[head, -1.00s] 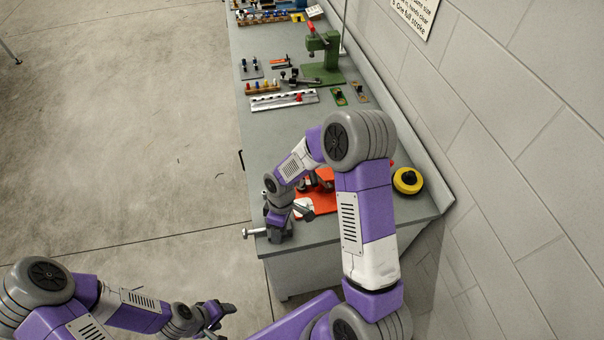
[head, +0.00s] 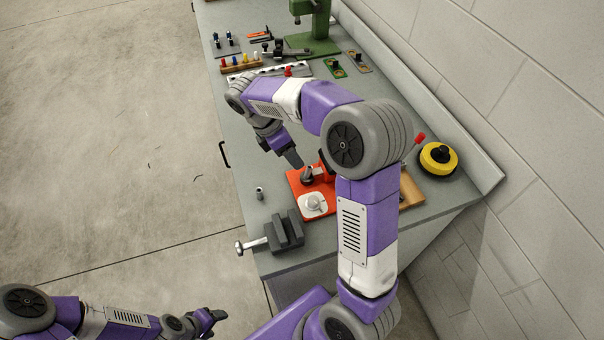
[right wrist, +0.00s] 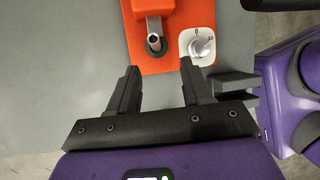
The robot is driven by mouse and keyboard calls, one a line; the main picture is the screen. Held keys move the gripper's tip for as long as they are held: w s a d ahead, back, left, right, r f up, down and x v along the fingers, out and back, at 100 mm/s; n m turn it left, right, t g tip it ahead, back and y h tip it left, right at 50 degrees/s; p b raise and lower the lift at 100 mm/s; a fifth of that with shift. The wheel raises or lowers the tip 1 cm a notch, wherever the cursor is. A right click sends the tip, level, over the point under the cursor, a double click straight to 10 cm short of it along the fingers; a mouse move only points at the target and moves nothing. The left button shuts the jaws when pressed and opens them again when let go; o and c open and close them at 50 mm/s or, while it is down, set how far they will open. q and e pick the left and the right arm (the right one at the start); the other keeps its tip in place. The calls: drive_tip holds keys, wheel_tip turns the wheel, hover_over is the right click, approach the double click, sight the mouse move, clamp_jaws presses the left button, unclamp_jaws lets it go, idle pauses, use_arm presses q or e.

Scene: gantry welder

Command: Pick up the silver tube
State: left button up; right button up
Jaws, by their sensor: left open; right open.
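A small silver tube (head: 259,193) stands upright on the grey bench in the head view, left of an orange device (head: 304,196). It cannot be made out in the right wrist view. My right gripper (head: 293,159) is above the bench near the device's left edge, beyond the tube; it is apart from the tube. In the right wrist view my right gripper (right wrist: 159,66) is open and empty, its fingers pointing toward the orange device (right wrist: 158,62). A silver tubular end (right wrist: 153,41) shows on that device. My left gripper (head: 214,316) is low at the left, off the bench and empty.
A dark vise (head: 284,233) stands at the bench's near end beside the device. A white dial (head: 313,204) sits on the device. A yellow-black round object (head: 437,158) is at the right. A slotted rail, pegs and a green press (head: 317,30) stand farther along. The wall borders the right.

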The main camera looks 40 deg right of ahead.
sight(308, 172)
drive_tip(key=b+x, duration=0.1)
drive_tip(key=x, duration=0.1)
drive_tip(key=b+x, duration=0.1)
drive_tip(key=x, duration=0.2)
drive_tip(key=b+x, duration=0.1)
drive_tip(key=x, duration=0.1)
drive_tip(key=shift+w+d+f, duration=0.2)
drive_tip(key=shift+w+d, duration=0.1)
drive_tip(key=shift+d, duration=0.1)
drive_tip(key=shift+r, duration=0.1)
clamp_jaws()
